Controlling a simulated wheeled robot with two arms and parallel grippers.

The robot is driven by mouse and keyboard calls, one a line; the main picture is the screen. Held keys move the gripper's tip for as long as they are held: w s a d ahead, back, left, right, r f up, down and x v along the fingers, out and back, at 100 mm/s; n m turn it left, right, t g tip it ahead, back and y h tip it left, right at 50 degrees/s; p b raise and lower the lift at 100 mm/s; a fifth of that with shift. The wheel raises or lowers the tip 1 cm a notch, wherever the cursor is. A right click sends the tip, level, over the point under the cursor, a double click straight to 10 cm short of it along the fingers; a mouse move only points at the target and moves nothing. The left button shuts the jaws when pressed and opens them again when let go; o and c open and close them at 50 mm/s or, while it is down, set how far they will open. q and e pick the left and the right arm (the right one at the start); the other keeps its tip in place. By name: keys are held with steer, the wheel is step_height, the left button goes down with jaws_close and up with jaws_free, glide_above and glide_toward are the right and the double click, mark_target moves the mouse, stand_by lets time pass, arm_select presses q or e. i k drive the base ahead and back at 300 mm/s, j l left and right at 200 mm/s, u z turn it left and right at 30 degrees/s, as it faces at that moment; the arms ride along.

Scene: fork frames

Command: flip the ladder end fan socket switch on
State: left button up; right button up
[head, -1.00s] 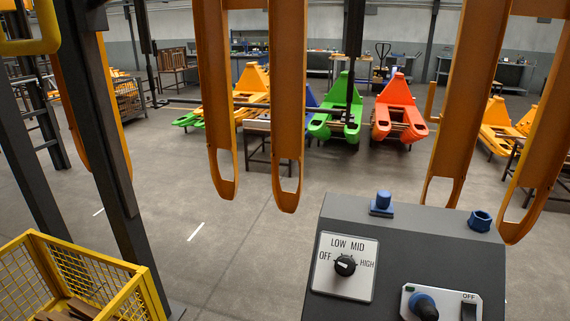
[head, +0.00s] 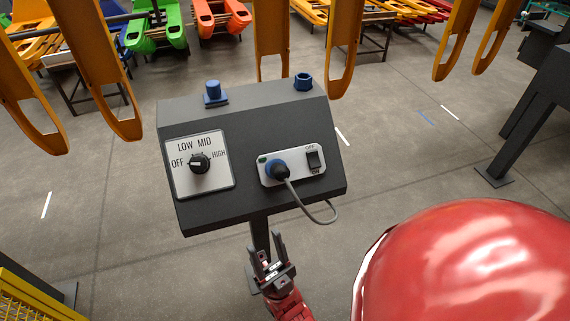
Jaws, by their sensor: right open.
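A dark grey sloped console (head: 250,205) on a post stands in the middle of the head view. On its right side a pale socket plate (head: 262,179) carries a blue and black plug (head: 278,169) with a grey cable, pushed into the socket. Right of the plug is a black rocker switch (head: 313,159), with OFF above it and ON below it; which way it is tilted is too small to tell. My right gripper (head: 267,246) is open and empty, fingers pointing up, just below the console's lower edge and apart from the switch. My left gripper is not in view.
A LOW/MID/HIGH knob (head: 199,163) on a white plate sits left of the socket. A blue button (head: 213,91) and a blue hexagonal part (head: 303,80) are on top. Orange forks (head: 341,50) hang behind. A yellow basket (head: 30,300) is at lower left.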

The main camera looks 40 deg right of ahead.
mark_target(315, 162)
steer(key=z, duration=1.25)
